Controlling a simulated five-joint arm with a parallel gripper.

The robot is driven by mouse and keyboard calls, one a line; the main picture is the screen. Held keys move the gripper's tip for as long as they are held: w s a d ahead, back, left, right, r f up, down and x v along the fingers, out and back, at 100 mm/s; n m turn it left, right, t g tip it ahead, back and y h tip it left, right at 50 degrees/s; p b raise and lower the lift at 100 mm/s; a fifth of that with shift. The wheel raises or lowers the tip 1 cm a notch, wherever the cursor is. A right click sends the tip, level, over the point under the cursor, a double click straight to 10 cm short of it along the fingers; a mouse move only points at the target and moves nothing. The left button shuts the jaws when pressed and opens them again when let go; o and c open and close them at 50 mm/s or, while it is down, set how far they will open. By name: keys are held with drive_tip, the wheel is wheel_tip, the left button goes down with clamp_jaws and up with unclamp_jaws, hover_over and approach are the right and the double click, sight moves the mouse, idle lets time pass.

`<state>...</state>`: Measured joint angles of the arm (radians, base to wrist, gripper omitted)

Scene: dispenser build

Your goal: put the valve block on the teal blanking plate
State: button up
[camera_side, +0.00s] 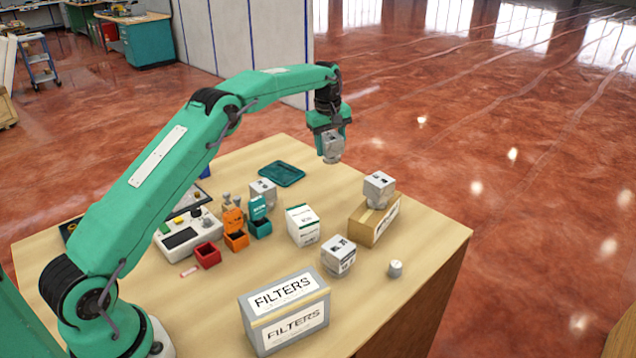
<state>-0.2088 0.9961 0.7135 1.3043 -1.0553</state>
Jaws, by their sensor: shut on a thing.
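My gripper (330,130) is shut on a grey block with dark markings, which I take as the valve block (332,151). It hangs in the air above the back part of the table, with its upper part partly hidden by the jaws. The teal blanking plate (282,174) lies flat on the table, to the left of and lower than the held block in the picture. Nothing is seen on the plate. The held block is apart from it.
Similar grey blocks stand on the table (338,256), behind the teal box (263,191) and on a cardboard box (379,190). A white carton (302,225), small red (208,255), orange (235,230) and teal boxes (260,220), a FILTERS box (285,310) and a grey cylinder (395,268) stand nearby.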

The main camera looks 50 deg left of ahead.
drive_tip(key=s+a+r+m, duration=0.1)
drive_tip(key=s+a+m, duration=0.1)
drive_tip(key=s+m, duration=0.6)
drive_tip(key=shift+a+r+m+g, duration=0.3)
drive_tip(key=shift+r+m+g, duration=0.05)
drive_tip(key=shift+m+g, duration=0.05)
drive_tip(key=shift+s+a+f, duration=0.1)
approach(280, 178)
drive_tip(key=shift+f, duration=0.1)
idle(0.4)
drive_tip(key=shift+f, duration=2)
drive_tip(key=shift+f, duration=0.15)
drive_tip(key=o, duration=1.4)
